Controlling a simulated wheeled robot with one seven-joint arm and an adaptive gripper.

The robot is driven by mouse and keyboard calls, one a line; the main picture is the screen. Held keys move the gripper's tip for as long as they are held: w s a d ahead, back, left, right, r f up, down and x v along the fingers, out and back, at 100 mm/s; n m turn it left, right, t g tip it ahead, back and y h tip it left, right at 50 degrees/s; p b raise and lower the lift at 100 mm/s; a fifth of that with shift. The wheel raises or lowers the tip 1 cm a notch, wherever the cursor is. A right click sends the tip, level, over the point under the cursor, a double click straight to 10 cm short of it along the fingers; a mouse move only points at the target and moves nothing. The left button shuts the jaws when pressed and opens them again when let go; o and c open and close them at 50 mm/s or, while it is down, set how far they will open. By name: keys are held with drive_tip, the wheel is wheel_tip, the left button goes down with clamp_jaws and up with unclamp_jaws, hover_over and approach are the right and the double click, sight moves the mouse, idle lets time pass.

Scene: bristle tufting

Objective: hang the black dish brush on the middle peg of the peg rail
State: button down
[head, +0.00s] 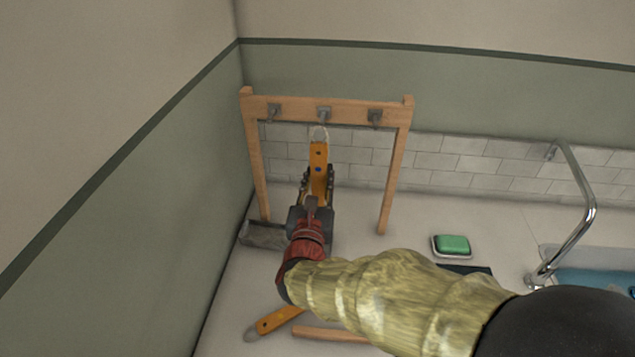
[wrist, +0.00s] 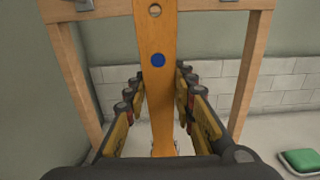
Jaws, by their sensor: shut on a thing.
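My gripper (head: 318,175) is shut on a brush with an orange handle (head: 318,156), held upright with a pale loop (head: 320,133) at its top. The handle has a blue dot and a hole in the wrist view (wrist: 158,85). Its head and bristles are hidden by my gripper, so I see no black on it. The wooden peg rail (head: 350,108) carries three grey pegs. The loop is just below the middle peg (head: 323,113) in the head view; I cannot tell whether they touch. The left peg (head: 274,110) and right peg (head: 375,116) are empty.
Another orange handle (head: 278,320) and a wooden bar (head: 330,333) lie on the counter at the front. A grey tray (head: 262,235) is by the rail's left leg. A green soap (head: 453,244) in a dish, a dark flat thing (head: 465,269) and a tap (head: 585,215) are right.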

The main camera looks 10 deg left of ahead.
drive_tip(key=w+f+b, duration=0.1)
drive_tip(key=w, duration=0.6)
drive_tip(key=shift+a+f, duration=0.15)
drive_tip(key=shift+a, duration=0.05)
idle(0.3)
idle(0.6)
drive_tip(key=c, duration=1.4)
unclamp_jaws()
drive_tip(key=shift+s, duration=0.1)
drive_tip(key=shift+s+d+f, duration=0.1)
drive_tip(key=shift+s, duration=1.6)
drive_tip(key=shift+s+d, duration=0.1)
drive_tip(key=shift+s, duration=1.55)
